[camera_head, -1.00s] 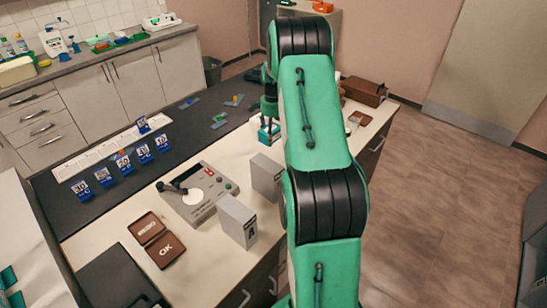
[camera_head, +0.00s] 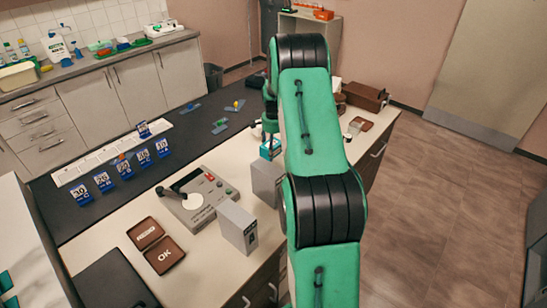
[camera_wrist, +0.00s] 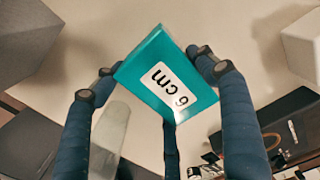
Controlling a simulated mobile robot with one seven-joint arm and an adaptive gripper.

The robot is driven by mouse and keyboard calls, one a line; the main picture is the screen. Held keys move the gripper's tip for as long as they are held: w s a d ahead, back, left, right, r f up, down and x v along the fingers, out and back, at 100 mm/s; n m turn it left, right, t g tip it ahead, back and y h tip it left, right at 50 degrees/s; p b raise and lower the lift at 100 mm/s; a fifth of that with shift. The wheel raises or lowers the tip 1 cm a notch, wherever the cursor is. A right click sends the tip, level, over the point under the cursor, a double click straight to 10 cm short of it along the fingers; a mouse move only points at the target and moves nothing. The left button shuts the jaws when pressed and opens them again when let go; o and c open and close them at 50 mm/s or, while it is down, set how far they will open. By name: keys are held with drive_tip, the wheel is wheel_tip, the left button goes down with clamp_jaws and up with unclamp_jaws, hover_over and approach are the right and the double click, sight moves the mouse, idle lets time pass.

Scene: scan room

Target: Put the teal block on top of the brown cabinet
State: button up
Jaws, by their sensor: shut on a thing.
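In the head view the block (camera_head: 270,149) hangs below my gripper (camera_head: 269,133), near the far end of a grey box, partly hidden by my arm. I cannot tell its exact height over the counter. A brown cabinet (camera_head: 366,96), small and box-shaped, stands at the far right of the counter, to the right of my gripper.
Grey boxes (camera_head: 238,228) stand near my arm. A device with a round plate (camera_head: 195,198), a brown open case (camera_head: 156,246) and blue number cards (camera_head: 124,169) lie to the left.

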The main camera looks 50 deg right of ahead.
sight(274, 155)
drive_tip(key=shift+f+b, duration=0.45)
drive_tip(key=shift+f, duration=1.6)
drive_tip(key=o, duration=1.5)
drive_tip(key=shift+f, duration=0.15)
wheel_tip(274, 155, up, 12)
drive_tip(key=p, duration=0.3)
